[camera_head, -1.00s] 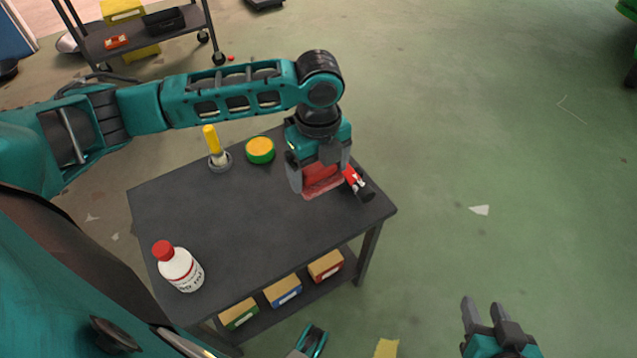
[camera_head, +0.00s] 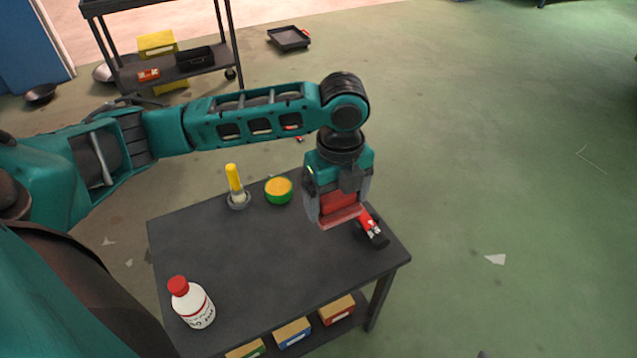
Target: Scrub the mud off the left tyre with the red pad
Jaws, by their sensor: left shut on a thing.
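The red pad (camera_head: 341,204) is a block with a paler pinkish lower edge. My left gripper (camera_head: 338,207) is shut on it, with one finger at each side. It hangs over the right part of the dark table (camera_head: 250,255); I cannot tell whether the pad is clear of the top. No tyre and no mud show in this view. My right gripper is out of the picture.
A red and black tool (camera_head: 372,229) lies close right of the pad. A yellow-handled brush (camera_head: 234,187), a green and yellow round tin (camera_head: 279,190) and a red-capped white bottle (camera_head: 191,302) stand on the table. A cart (camera_head: 180,72) stands behind.

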